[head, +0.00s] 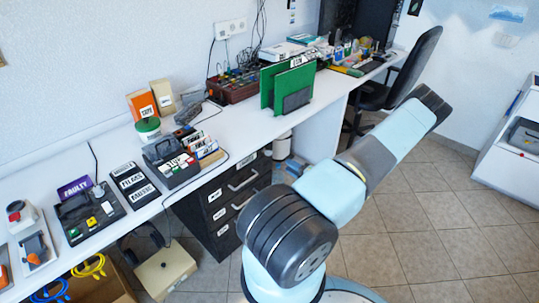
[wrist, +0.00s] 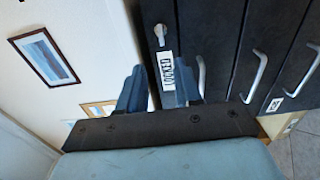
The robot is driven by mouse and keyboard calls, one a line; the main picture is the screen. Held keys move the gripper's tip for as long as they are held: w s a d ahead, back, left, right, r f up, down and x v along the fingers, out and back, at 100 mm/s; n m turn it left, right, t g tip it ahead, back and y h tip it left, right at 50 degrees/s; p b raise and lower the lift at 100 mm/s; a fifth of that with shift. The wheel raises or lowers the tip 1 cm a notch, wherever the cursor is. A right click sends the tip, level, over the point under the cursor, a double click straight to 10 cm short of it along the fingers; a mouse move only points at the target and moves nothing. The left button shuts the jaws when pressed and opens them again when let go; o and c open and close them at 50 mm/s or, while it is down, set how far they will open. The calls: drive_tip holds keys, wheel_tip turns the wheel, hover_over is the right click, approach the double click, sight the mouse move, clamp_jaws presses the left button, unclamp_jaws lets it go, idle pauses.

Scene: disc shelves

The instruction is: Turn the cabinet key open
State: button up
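In the wrist view a silver key (wrist: 160,33) sits in the upper part of a dark cabinet front (wrist: 215,40), beside a white label (wrist: 165,68) with black letters. My gripper (wrist: 160,84) is open, with its two fingers apart and nothing between them. The key shows beyond the fingertips, roughly in line with the gap, and is not touched. In the head view a black drawer cabinet (head: 222,208) stands under the white desk. The key cannot be made out there, and my gripper is out of sight.
Silver handles (wrist: 258,75) stick out from the cabinet front, one close to the right finger. A framed picture (wrist: 44,56) hangs left. In the head view the desk (head: 225,125) carries several boxes and devices, and a black chair (head: 400,75) stands behind my arm.

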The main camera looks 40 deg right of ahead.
sight(269, 153)
drive_tip(key=w, duration=0.9)
drive_tip(key=w+a, duration=0.1)
drive_tip(key=w, duration=0.3)
drive_tip(key=shift+w+f, duration=0.2)
drive_tip(key=shift+w, duration=0.05)
drive_tip(key=shift+m+h, duration=0.3)
clamp_jaws()
drive_tip(key=shift+d, duration=0.15)
